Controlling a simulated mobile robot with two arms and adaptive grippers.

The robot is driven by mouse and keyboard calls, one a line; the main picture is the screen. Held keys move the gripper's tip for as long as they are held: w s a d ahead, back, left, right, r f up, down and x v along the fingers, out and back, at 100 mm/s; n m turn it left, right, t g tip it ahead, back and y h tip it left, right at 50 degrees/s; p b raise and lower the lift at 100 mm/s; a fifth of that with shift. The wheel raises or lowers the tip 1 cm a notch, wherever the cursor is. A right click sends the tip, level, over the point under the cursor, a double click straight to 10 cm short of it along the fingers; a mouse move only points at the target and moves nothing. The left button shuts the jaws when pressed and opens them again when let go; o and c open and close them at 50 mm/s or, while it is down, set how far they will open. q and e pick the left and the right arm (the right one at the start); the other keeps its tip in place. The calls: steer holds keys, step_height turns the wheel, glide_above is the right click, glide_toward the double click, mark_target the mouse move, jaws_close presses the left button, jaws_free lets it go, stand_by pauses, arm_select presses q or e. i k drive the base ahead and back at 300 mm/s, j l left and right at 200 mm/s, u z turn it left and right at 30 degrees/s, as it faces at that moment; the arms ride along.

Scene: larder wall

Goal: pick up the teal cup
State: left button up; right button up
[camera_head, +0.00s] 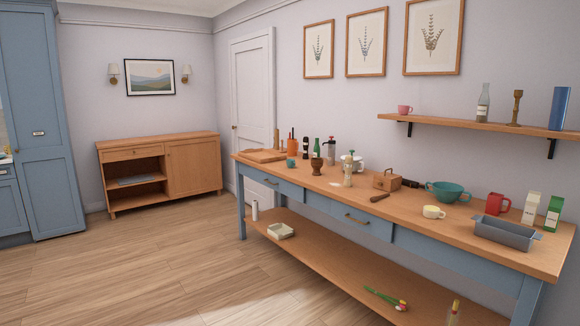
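A small teal cup (291,163) stands near the far left end of the long table (330,188), close to its front edge. It is beside the wooden board and appears small at this distance. Neither of my grippers is in view.
A teal two-handled bowl (447,191), a red mug (495,204), a cream cup (432,212), a grey loaf tin (505,234) and cartons (531,208) crowd the table's right half. A wall shelf (480,125) hangs above. The wooden floor (150,270) in front is clear.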

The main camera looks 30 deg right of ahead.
mark_target(291, 163)
steer(key=i+l+z, duration=0.3)
steer(key=i, duration=0.3)
steer(key=i+l+z, duration=0.3)
steer(key=i, duration=0.35)
steer(key=i+z, duration=0.3)
steer(key=i, duration=0.3)
